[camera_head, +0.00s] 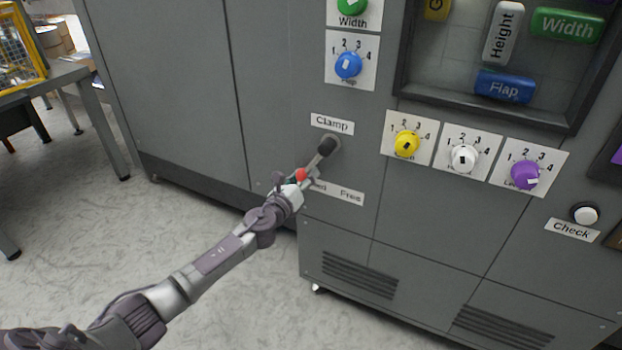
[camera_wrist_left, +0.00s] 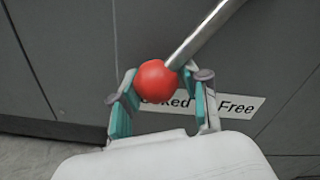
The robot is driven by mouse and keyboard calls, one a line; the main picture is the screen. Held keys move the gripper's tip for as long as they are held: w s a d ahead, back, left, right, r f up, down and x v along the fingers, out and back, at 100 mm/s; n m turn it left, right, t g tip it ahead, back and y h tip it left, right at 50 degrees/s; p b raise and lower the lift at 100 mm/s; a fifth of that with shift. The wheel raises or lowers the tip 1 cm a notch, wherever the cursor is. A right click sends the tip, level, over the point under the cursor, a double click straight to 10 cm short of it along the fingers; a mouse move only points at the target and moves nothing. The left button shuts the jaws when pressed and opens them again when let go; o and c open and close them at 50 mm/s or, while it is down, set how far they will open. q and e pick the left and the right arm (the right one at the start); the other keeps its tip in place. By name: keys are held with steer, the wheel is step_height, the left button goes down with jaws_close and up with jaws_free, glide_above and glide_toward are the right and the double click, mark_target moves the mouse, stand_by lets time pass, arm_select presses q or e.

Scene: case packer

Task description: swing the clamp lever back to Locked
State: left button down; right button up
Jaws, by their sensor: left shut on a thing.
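The clamp lever is a metal rod with a red ball knob (camera_wrist_left: 156,81), and its dark pivot (camera_head: 327,144) sits on the grey cabinet below the "Clamp" label (camera_head: 332,124). The lever slants down and to the left from the pivot, and the knob also shows in the head view (camera_head: 300,175). My left gripper (camera_wrist_left: 160,95) is shut on the red knob, with a teal-padded finger on each side. The "Locked / Free" label (camera_wrist_left: 236,106) lies behind, and the knob and a finger partly cover "Locked". My right gripper is not in view.
Blue (camera_head: 348,65), yellow (camera_head: 407,144), white (camera_head: 464,157) and purple (camera_head: 525,174) dials are on the cabinet front near the lever. A black-framed window (camera_head: 490,110) is at upper right. The floor (camera_head: 90,225) at left is clear.

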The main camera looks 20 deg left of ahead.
arm_select(q)
steer(key=shift+w+a+r+m, duration=0.15)
steer(key=shift+a+r+m, duration=0.15)
steer(key=shift+a+r, duration=0.3)
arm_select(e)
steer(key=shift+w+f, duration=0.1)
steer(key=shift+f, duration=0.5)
arm_select(q)
steer(key=c, duration=0.5)
jaws_free()
steer(key=shift+d, duration=0.1)
steer(key=shift+f, duration=0.1)
steer(key=shift+d, duration=0.1)
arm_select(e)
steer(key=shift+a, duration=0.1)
arm_select(q)
steer(key=shift+s+f, duration=0.15)
steer(key=shift+s, duration=0.1)
steer(key=s, duration=1.1)
steer(key=shift+s+a, duration=0.2)
steer(key=shift+s, duration=0.15)
